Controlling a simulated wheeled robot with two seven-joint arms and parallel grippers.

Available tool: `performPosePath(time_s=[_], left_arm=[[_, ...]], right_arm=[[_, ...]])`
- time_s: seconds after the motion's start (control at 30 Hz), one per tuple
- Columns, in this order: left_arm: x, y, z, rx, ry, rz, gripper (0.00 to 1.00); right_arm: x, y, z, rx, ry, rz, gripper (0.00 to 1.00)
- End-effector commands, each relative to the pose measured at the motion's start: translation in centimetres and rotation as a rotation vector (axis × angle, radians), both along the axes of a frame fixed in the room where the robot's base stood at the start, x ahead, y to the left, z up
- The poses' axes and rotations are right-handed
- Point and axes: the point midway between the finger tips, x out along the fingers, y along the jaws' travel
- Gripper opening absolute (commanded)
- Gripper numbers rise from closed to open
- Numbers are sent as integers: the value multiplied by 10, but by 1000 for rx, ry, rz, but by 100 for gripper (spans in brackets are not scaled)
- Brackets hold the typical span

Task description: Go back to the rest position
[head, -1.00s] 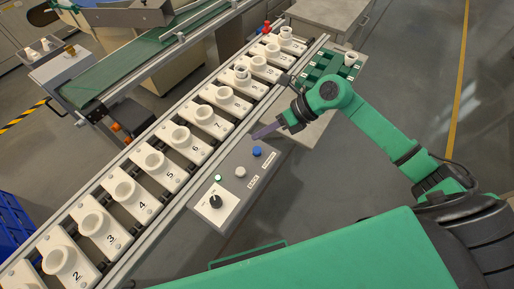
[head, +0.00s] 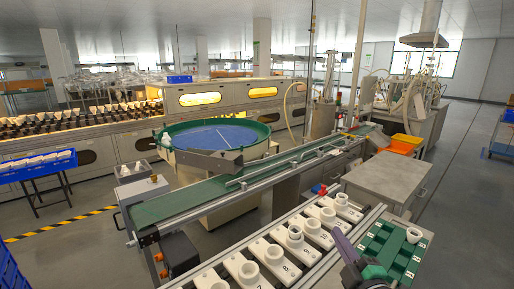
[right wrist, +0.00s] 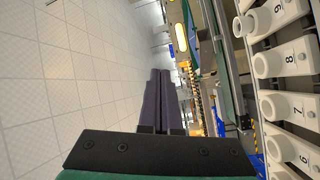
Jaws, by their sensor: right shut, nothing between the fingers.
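My right gripper (head: 337,232) shows at the bottom right of the head view, with its fingers pointing up and left. It stands in front of the conveyor of numbered white socket plates (head: 283,254). In the right wrist view the two dark fingers (right wrist: 160,72) lie side by side with nothing between them. Part of the socket row (right wrist: 285,107) runs along the right of that view, clear of the fingers. My left gripper is in neither view. Most of my right arm is outside the head view.
A green tray (head: 384,252) with a white cup (head: 413,235) stands right of the gripper. A green belt conveyor (head: 190,200) leads to a round blue-floored table (head: 222,138). A grey cabinet (head: 386,178) stands behind. Open floor lies at the far right.

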Motion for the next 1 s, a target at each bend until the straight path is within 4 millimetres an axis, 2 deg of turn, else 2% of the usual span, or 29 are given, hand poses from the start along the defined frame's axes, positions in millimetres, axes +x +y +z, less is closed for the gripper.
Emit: performPosePath(time_s=[0.03,0.1,0.2,0.3,0.4,0.6,0.7,0.8,0.87,1.0], left_arm=[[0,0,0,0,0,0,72],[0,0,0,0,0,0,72],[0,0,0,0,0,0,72],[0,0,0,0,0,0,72],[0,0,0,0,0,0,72],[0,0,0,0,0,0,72],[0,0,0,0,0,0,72],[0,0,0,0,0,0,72],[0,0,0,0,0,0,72],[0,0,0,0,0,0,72]], right_arm=[[-8,-27,-30,165,141,-129,0],[-28,-54,-78,355,346,-288,0],[-64,-67,-133,533,588,-438,0],[-102,-66,-173,650,791,-540,0],[-140,-58,-201,738,971,-615,0],[-215,-31,-235,853,1309,-721,0],[-204,-32,-276,837,1314,-728,0],[-201,-31,-315,828,1329,-737,0],[-201,-31,-339,823,1338,-741,0],[-212,-32,-406,808,1366,-753,0]])
